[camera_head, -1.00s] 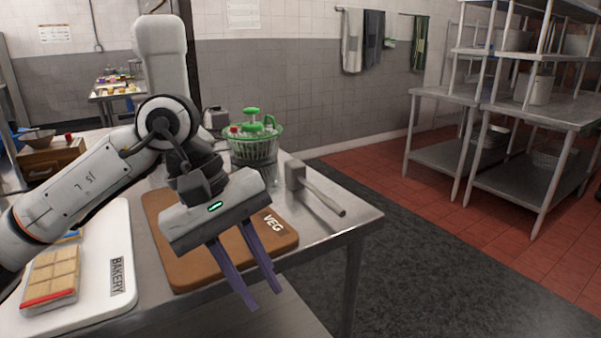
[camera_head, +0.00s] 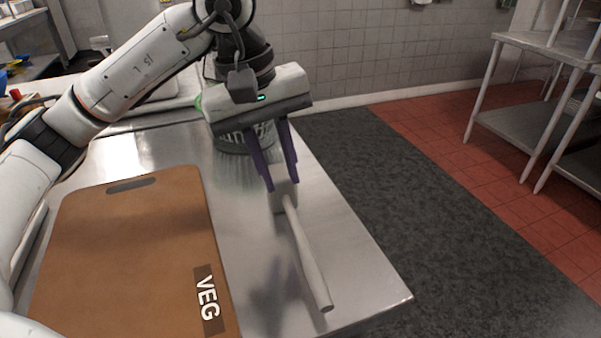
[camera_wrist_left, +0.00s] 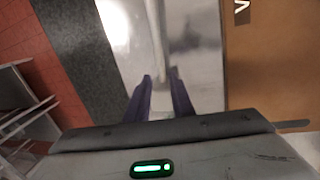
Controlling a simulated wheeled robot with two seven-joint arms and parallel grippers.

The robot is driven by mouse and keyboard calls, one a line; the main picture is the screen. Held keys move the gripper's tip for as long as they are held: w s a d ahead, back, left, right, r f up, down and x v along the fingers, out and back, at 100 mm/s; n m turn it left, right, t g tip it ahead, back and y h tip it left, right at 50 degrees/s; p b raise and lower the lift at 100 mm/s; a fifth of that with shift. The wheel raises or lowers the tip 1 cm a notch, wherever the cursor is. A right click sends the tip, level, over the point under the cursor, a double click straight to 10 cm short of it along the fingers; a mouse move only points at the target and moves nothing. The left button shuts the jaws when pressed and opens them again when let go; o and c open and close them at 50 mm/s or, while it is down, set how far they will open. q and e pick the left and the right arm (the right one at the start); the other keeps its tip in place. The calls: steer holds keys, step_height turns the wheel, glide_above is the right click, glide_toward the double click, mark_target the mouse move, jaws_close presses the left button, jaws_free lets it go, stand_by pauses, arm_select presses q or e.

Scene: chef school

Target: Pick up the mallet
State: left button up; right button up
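The mallet lies on the steel table near its right edge. Its pale handle (camera_head: 307,258) points toward the front, and its blocky head (camera_head: 284,203) is at the far end. My left gripper (camera_head: 282,186) is open, with its two purple fingers pointing down at the mallet head and partly covering it. In the left wrist view the handle (camera_wrist_left: 156,32) runs away from between the spread fingertips (camera_wrist_left: 161,80). Whether the fingers touch the head I cannot tell. My right gripper is not in view.
A brown VEG cutting board (camera_head: 130,250) lies on the table (camera_head: 375,292) to the left. A basket-like container (camera_head: 232,140) stands behind my left gripper, mostly hidden. Beyond the table's right edge is dark floor, with metal shelving (camera_head: 535,120) farther off.

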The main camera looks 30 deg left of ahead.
mark_target(291, 210)
arm_select(q)
steer(key=f, duration=0.3)
steer(key=shift+s+d+f, duration=0.2)
steer(key=shift+s, duration=0.05)
steer(key=f, duration=0.1)
steer(key=d+f, duration=0.1)
steer(key=f, duration=0.2)
steer(key=shift+w+d+f, duration=0.15)
steer(key=shift+w+f, duration=0.1)
steer(key=shift+f, duration=0.1)
steer(key=shift+w+f, duration=0.1)
steer(key=shift+f, duration=0.2)
steer(key=shift+r, duration=0.1)
jaws_close()
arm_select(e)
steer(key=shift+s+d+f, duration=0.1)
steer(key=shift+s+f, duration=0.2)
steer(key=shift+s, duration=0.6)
